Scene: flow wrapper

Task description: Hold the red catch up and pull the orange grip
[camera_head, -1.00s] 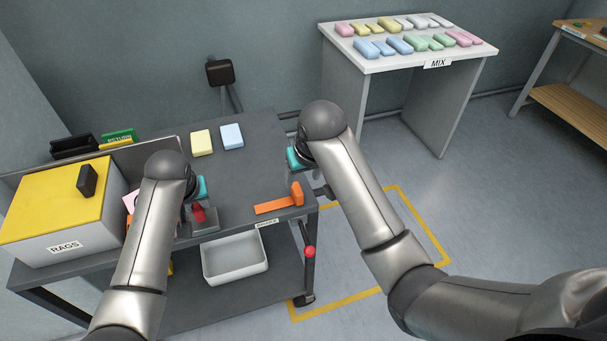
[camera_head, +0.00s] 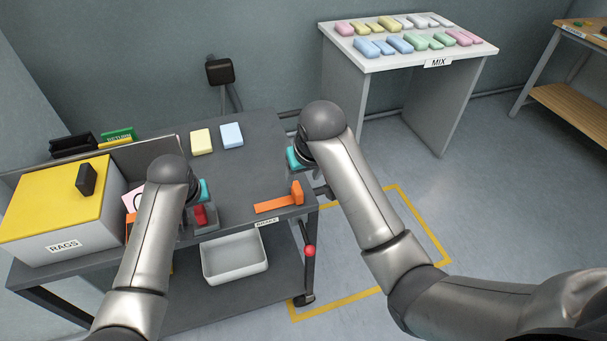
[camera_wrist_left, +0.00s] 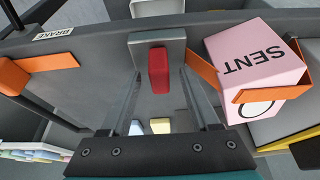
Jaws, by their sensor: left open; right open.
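The red catch (camera_head: 201,215) is on a grey block at the front edge of the dark cart. It also shows in the left wrist view (camera_wrist_left: 159,70). My left gripper (camera_wrist_left: 161,84) is open, its fingers on either side of the catch; I cannot tell whether they touch it. An orange grip (camera_head: 280,202) lies on the cart's front right, by the BRAKE label, apart from both grippers. Another orange part (camera_wrist_left: 270,95) is against a pink box marked SENT (camera_wrist_left: 258,62). My right gripper (camera_head: 324,190) is open beyond the cart's right edge, partly hidden by its arm.
A yellow-lidded RAGS box (camera_head: 62,205) stands at the cart's left. Yellow (camera_head: 201,141) and blue (camera_head: 231,135) blocks lie at the back. A white bin (camera_head: 235,262) sits on the lower shelf. The MIX table (camera_head: 400,58) stands at the back right. The cart's middle top is clear.

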